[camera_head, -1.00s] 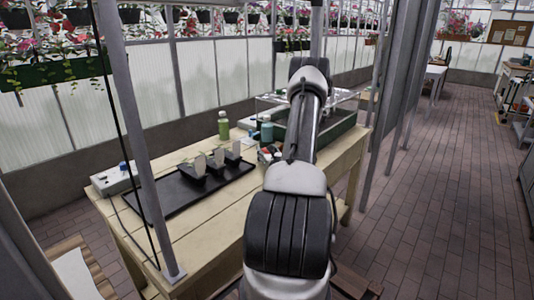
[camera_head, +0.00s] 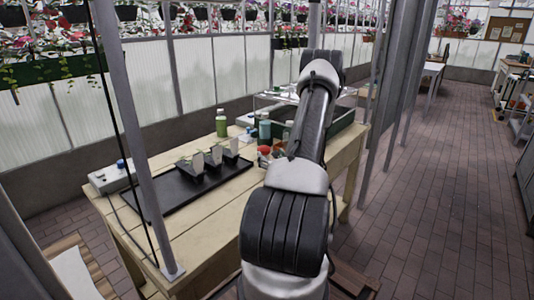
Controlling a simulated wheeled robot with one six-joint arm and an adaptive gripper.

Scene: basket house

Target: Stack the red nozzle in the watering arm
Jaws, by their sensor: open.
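A small red item (camera_head: 264,150), possibly the red nozzle, stands among small objects on the wooden table, just left of my arm. It is too small to make out for sure. I cannot pick out the watering arm; it may be hidden behind my arm or too small to tell. My arm rises through the middle of the view and bends over at the top, above the right part of the table. My gripper does not show; it is hidden behind my own arm links.
The wooden table (camera_head: 200,226) carries a black tray (camera_head: 160,203) with small pots, a grey box (camera_head: 110,177), a green bottle (camera_head: 221,124), a teal bottle (camera_head: 265,130) and a dark green planter (camera_head: 342,122). A metal post (camera_head: 135,140) stands in front. Brick floor (camera_head: 440,200) is free at right.

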